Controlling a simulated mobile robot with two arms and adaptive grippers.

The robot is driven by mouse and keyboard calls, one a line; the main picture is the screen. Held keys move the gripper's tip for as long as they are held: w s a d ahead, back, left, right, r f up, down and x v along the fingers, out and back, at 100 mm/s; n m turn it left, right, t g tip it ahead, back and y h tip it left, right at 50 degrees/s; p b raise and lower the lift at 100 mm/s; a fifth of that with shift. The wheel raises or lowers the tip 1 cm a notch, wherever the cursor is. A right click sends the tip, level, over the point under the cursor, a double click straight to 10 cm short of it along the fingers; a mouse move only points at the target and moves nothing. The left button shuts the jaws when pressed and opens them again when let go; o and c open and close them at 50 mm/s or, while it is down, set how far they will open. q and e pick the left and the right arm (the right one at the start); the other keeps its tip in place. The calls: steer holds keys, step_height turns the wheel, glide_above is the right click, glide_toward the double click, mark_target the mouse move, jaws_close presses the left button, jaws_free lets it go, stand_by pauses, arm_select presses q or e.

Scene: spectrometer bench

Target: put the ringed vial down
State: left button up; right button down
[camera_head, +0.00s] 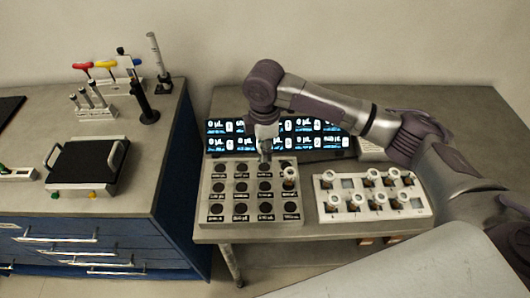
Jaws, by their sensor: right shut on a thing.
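My right gripper (265,153) hangs over the back part of a grey block with rows of dark round wells (208,190), fingers pointing down. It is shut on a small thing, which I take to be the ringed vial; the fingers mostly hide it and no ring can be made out. I cannot tell whether its bottom touches the block. A white-capped vial (290,174) stands at the block's right side, to the right of the gripper. My left gripper is not in view.
A white rack (326,214) with several capped vials stands right of the block. A row of lit displays (217,142) stands behind the block, close to my right arm. On the left bench are a black-topped device (85,163) and tool stands (97,113). A gap separates the benches.

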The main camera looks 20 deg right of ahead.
step_height(320, 180, down, 2)
steer(key=shift+f+p, duration=0.2)
steer(key=shift+p, duration=0.15)
steer(key=shift+f, duration=0.3)
steer(key=shift+f, duration=0.1)
steer(key=c, duration=0.9)
jaws_free()
steer(key=shift+o, duration=0.2)
step_height(320, 180, up, 11)
steer(key=b, duration=0.2)
steer(key=shift+b, duration=0.4)
steer(key=shift+r, duration=0.65)
